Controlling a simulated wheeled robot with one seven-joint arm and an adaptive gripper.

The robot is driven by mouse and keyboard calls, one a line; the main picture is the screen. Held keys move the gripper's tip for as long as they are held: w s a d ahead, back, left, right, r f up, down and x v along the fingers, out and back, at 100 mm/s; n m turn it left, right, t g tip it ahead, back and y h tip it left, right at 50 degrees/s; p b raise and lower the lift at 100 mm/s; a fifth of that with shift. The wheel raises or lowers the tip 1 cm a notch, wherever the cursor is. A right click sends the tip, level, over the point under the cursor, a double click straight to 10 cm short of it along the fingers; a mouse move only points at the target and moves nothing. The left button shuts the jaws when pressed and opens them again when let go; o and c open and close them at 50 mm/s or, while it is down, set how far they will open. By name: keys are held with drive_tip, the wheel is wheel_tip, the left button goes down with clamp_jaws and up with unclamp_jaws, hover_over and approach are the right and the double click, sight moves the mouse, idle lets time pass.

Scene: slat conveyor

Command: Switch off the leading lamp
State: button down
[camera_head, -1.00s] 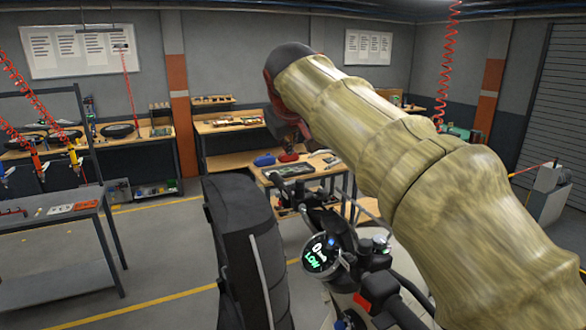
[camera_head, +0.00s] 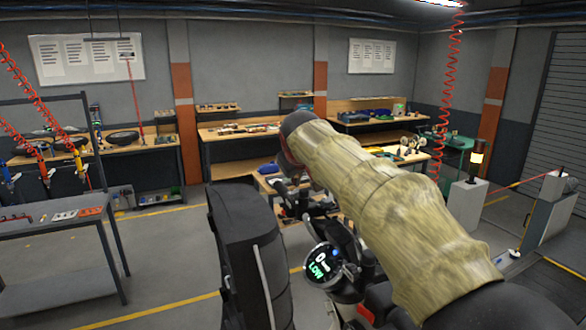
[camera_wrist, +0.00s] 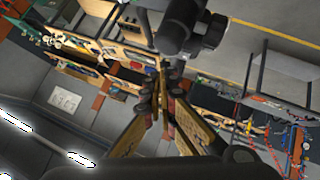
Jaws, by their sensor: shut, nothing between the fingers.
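A motorcycle stands in front of me in the head view. Its round dash display (camera_head: 322,260) is lit and reads "0" and "LOW" in green. A small blue dot (camera_head: 336,253) shows at its upper right edge. The motorcycle's front lamp is not in view. In the wrist view my gripper (camera_wrist: 163,65) is shut and empty, its fingertips close below dark cylindrical parts (camera_wrist: 182,28); I cannot tell whether they touch. In the head view my arm hides most of the gripper.
The motorcycle's black seat or body part (camera_head: 240,240) stands left of the dash. A grey bench (camera_head: 45,227) is at the left, and workbenches line the back wall. Floor between left bench and motorcycle is clear.

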drive_tip(key=shift+w+d+f, duration=0.1)
drive_tip(key=shift+w+f, duration=0.05)
drive_tip(key=shift+f, duration=0.3)
drive_tip(key=shift+w+d+f+y+p, duration=0.1)
drive_tip(key=shift+d+f+y+p, duration=0.25)
drive_tip(key=shift+p, duration=0.2)
drive_tip(key=shift+a, duration=0.25)
drive_tip(key=shift+s+a+r, duration=0.1)
drive_tip(key=shift+s+a, duration=0.2)
drive_tip(key=shift+a, duration=0.25)
